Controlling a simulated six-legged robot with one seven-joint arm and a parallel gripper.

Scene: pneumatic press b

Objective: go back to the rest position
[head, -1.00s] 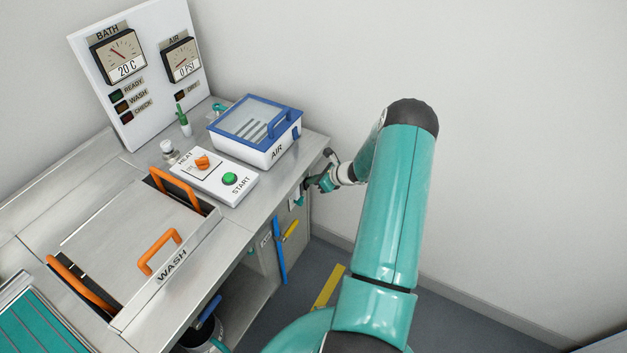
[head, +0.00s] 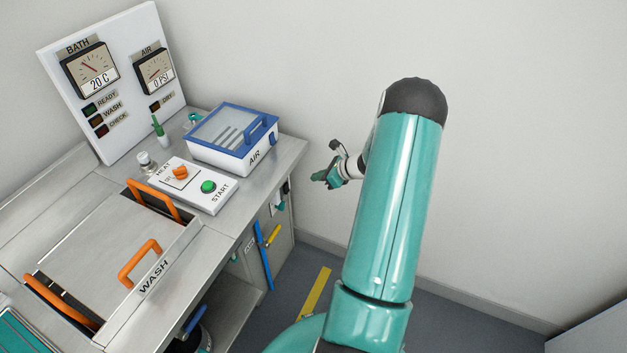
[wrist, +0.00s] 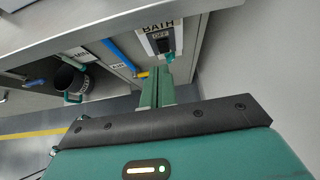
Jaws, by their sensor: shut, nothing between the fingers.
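My gripper (head: 322,178) is out past the right end of the steel bench (head: 285,160), in free air in front of the white wall. My teal arm covers part of the wall behind it. In the wrist view my gripper (wrist: 157,84) has its two teal fingers together with nothing between them. Beyond the fingertips is a BATH switch panel (wrist: 158,38) marked OFF, with a teal lever (wrist: 172,58); the fingers appear apart from it.
On the bench are a blue-lidded AIR box (head: 232,140), a START button panel (head: 195,188) and a WASH lid with an orange handle (head: 138,262). Blue (head: 264,255) and yellow (head: 272,236) handles are on the bench front. A bucket (wrist: 74,82) stands below.

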